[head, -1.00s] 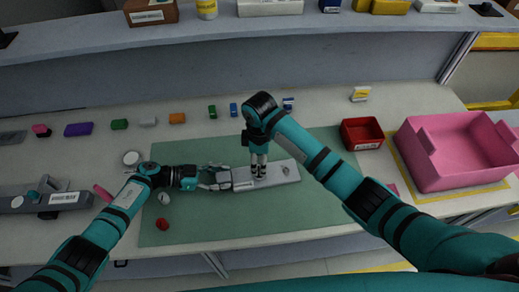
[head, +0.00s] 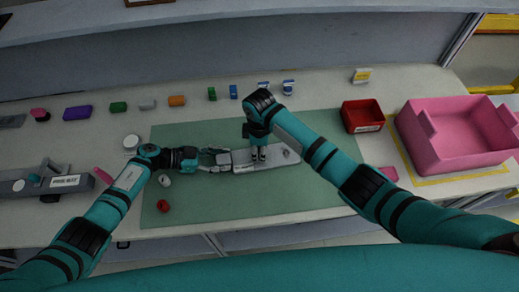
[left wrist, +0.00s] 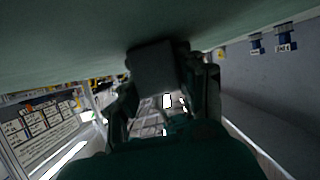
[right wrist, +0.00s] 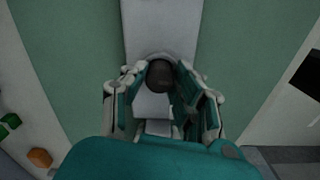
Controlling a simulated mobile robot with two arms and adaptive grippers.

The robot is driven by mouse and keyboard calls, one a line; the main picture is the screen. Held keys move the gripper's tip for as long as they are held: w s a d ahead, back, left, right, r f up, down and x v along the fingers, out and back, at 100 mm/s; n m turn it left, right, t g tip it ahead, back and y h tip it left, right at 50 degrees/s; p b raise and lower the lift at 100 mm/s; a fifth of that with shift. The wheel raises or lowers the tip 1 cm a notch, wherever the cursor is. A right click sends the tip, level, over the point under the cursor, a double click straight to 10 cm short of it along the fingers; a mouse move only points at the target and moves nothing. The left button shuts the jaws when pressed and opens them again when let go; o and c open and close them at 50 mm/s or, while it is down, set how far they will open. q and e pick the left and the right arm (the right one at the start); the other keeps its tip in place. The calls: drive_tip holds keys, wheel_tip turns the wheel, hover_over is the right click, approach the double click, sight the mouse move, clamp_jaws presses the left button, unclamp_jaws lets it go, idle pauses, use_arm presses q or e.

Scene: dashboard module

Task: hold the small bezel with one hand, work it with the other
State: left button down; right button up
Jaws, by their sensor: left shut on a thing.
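The small bezel (head: 278,158), a long light grey plate, lies on the green mat (head: 200,225). My left gripper (head: 228,160) is shut on its left end; in the left wrist view a dark block (left wrist: 160,65) sits between the fingers. My right gripper (head: 259,158) points down over the middle of the bezel. In the right wrist view its fingers (right wrist: 160,82) stand apart on either side of a dark rounded knob (right wrist: 160,74) on the pale plate (right wrist: 160,25). Whether they touch the knob is hard to tell. A small round detail shows near the bezel's right end.
A red bin (head: 362,116) and a large pink crate (head: 460,140) stand at the right. Several small coloured blocks line the back. A red piece (head: 163,206) and a white piece (head: 165,180) lie left on the mat. The mat's front right is clear.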

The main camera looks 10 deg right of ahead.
clamp_jaws()
drive_tip(key=shift+r, duration=0.2)
drive_tip(key=shift+r, duration=2.95)
use_arm(q)
drive_tip(key=c, duration=0.7)
unclamp_jaws()
